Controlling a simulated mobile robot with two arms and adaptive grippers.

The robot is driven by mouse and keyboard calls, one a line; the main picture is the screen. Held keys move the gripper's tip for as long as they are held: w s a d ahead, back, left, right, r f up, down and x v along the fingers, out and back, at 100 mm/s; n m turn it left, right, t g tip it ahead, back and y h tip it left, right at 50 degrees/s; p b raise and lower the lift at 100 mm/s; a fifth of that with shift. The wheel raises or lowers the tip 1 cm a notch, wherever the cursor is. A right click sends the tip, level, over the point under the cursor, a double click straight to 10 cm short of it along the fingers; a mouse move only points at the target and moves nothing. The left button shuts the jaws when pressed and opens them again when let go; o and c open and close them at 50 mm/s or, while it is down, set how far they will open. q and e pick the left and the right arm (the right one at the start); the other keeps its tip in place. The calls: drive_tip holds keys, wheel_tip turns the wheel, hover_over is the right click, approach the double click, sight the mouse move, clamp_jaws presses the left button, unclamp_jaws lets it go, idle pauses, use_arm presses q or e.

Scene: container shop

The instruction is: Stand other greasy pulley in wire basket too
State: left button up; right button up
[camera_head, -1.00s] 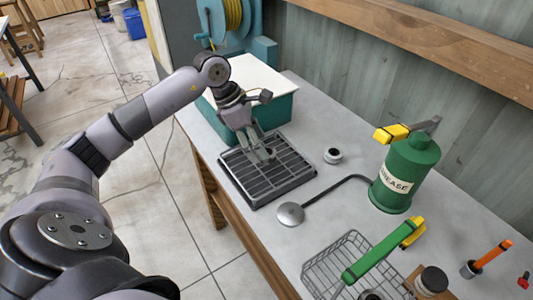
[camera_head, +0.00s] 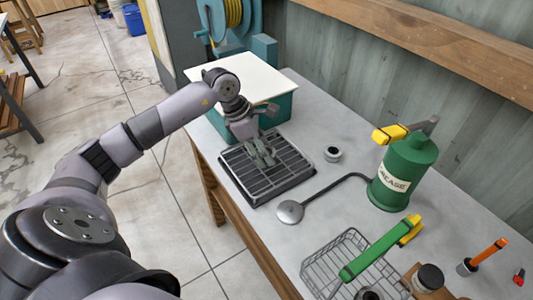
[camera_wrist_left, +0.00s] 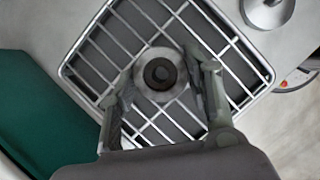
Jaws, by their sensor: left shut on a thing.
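My left gripper (camera_head: 264,157) is low over the black slatted tray (camera_head: 291,184) on the bench. The left wrist view shows its fingers (camera_wrist_left: 160,95) shut on a round grey pulley (camera_wrist_left: 160,74) with a dark hub, face towards the camera, over the tray's grid. In the head view the fingers mostly hide this pulley. The wire basket (camera_head: 318,268) stands at the near end of the bench. A dark round thing (camera_head: 368,293) shows at its lower edge, cut off by the frame; I cannot tell whether it is a pulley. My right gripper is not in view.
A teal box with a white top (camera_head: 243,78) stands behind the tray.

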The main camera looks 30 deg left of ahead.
use_arm(q)
drive_tip(key=c, duration=0.4)
drive_tip(key=shift+o, duration=0.2)
drive_tip(key=shift+r, duration=0.1)
wheel_tip(320, 180, up, 20)
drive_tip(key=b, duration=0.1)
drive_tip(key=s+d+f+m+g+y, duration=0.2)
drive_tip(key=s+d+f+m, duration=0.5)
drive_tip(key=m, duration=0.5)
drive_tip(key=s+d+f+m+g+y, duration=0.2)
drive_tip(key=s+d+f+m+g, duration=0.3)
drive_tip(key=f+m, duration=0.5)
drive_tip(key=s+d+m, duration=0.1)
drive_tip(key=s+m, duration=0.1)
drive_tip(key=shift+s+d+f+m, duration=0.15)
drive_tip(key=shift+s+d+m, duration=0.1)
drive_tip(key=shift+d+m, duration=0.15)
